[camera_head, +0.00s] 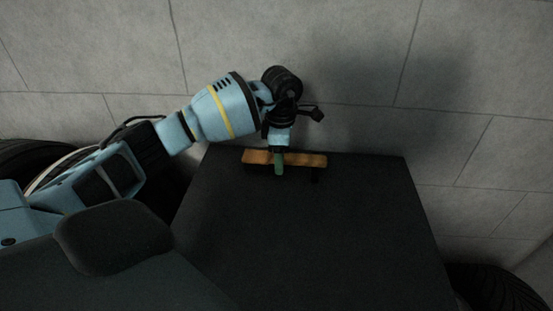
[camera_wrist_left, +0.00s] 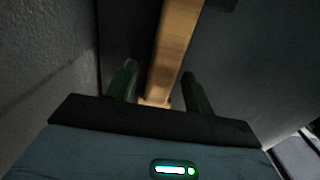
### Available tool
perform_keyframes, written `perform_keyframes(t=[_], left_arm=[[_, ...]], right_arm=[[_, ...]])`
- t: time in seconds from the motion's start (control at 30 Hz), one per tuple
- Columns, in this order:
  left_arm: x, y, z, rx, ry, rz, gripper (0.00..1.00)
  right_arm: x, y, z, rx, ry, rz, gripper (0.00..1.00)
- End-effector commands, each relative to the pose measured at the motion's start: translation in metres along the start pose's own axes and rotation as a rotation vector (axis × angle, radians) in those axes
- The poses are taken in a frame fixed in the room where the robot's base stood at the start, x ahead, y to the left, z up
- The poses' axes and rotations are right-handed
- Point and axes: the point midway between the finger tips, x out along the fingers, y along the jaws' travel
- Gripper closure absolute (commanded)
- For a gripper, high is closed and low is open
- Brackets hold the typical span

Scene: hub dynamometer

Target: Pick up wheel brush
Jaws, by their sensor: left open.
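The wheel brush (camera_head: 309,160) lies near the far edge of a dark table top. It has an orange-brown wooden back, with a dark part under its right end. My left gripper (camera_head: 279,170) reaches down over the brush, and one green finger shows across its wooden back. In the left wrist view the wooden back (camera_wrist_left: 174,50) runs between the two open green fingers (camera_wrist_left: 160,85), with a visible gap on both sides. The lower end of the wood is hidden behind the gripper body. My right gripper is not in view.
The dark table top (camera_head: 300,235) is clear in front of the brush. A grey block wall (camera_head: 360,60) stands right behind its far edge. A black tyre (camera_head: 490,288) is at the lower right, and another tyre (camera_head: 35,155) is at the left.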

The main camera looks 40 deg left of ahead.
Motion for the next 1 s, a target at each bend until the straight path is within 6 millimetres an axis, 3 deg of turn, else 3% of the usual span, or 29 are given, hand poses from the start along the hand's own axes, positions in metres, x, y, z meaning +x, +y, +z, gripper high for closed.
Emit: perform_keyframes(t=[0.23, 0.6, 1.0], left_arm=[[0.0010, 0.0001, 0.0002, 0.000, 0.000, 0.001, 0.49], [0.0006, 0.0001, 0.0003, 0.001, -0.001, 0.001, 0.97], [-0.0068, 0.0004, 0.0004, 0.000, -0.002, 0.003, 0.99]], right_arm=[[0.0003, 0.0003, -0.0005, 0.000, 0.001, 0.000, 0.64], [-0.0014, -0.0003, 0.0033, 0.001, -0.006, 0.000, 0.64], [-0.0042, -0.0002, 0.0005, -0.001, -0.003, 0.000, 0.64]])
